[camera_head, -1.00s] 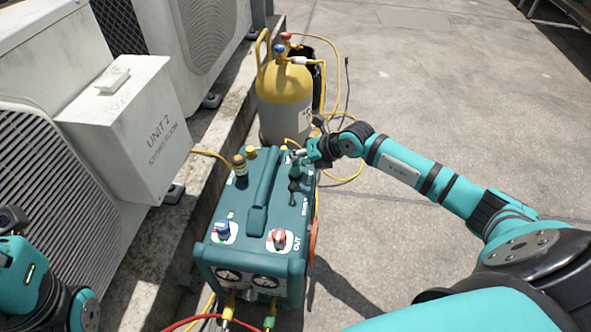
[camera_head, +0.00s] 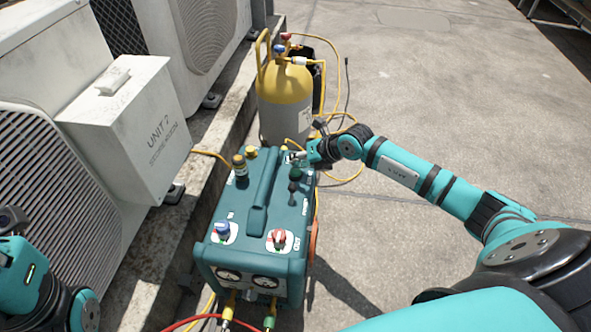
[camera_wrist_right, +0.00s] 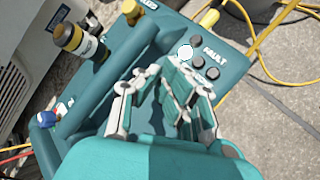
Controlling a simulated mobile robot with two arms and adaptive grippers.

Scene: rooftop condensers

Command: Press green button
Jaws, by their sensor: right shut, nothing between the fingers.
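A teal recovery machine (camera_head: 275,232) stands on the ground, with its top panel facing up. A small dark green round part (camera_head: 295,172) sits on that panel near its far right corner; I cannot tell for sure that it is the green button. My right gripper (camera_head: 291,157) is shut and empty, low over the panel just beyond this part; contact cannot be told. In the right wrist view my right gripper's fingers (camera_wrist_right: 160,76) cover part of the panel. Beside them are pale and grey round buttons (camera_wrist_right: 184,53) near the word FAULT; no clearly green one shows there.
A blue knob (camera_head: 222,229) and a red knob (camera_head: 279,237) are on the machine's near end. A raised handle (camera_head: 262,192) runs along its top. A yellow-topped cylinder (camera_head: 285,92) with hoses stands behind. Condenser units line the left; the concrete (camera_head: 430,90) right is open.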

